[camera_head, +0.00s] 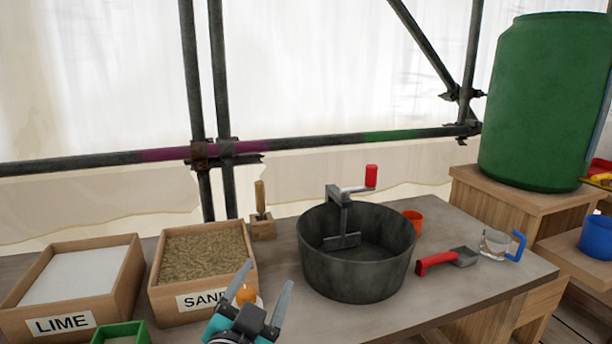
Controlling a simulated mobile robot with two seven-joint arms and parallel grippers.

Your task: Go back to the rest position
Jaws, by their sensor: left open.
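My left gripper (262,290) is at the bottom centre of the head view, in front of the sand box and left of the mixing bucket. Its two grey fingers are spread apart with nothing held between them. An orange object (247,294) shows just behind the fingers and is partly hidden by them. My right gripper is not in the head view.
On the bench (450,287) are a lime box (75,276), a sand box (203,252), a green box (121,334), a dark bucket (356,272) with a red-handled crank, an orange cup (413,221), a red-handled scoop (447,260) and a blue-handled jug (497,243). A green barrel (545,105) stands right.

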